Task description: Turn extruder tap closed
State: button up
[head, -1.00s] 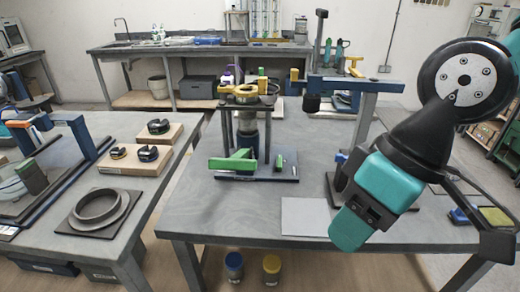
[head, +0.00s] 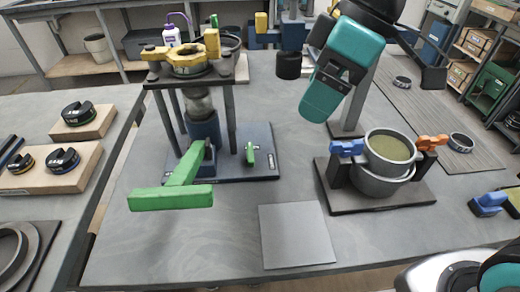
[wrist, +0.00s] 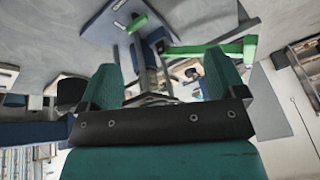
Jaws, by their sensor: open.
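The extruder stands on the left of the near table, a dark frame with a yellow top clamp (head: 188,58) above a blue cylinder (head: 204,130). A long green lever (head: 178,184) reaches forward from its foot; it also shows in the wrist view (wrist: 212,47). A small upright green handle (head: 250,154), likely the tap, stands on the base plate right of the cylinder. My gripper (head: 322,104) hangs in the air to the right of the extruder, apart from both green handles. In the wrist view my gripper (wrist: 163,82) has its teal fingers spread with nothing held.
Right of the extruder, a mould (head: 388,160) with blue and orange clamps sits on a dark base. A flat grey plate (head: 296,236) lies in front. A dark upright post stands behind my gripper. The table between extruder and mould is clear.

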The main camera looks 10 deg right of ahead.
jog(key=w+a+f+n+b, duration=0.2)
jog(key=w+n, duration=0.3)
jog(key=w, duration=0.2)
jog(key=b, duration=0.2)
send_near(252, 152)
jog(key=x, duration=0.9)
jog(key=c, duration=0.9)
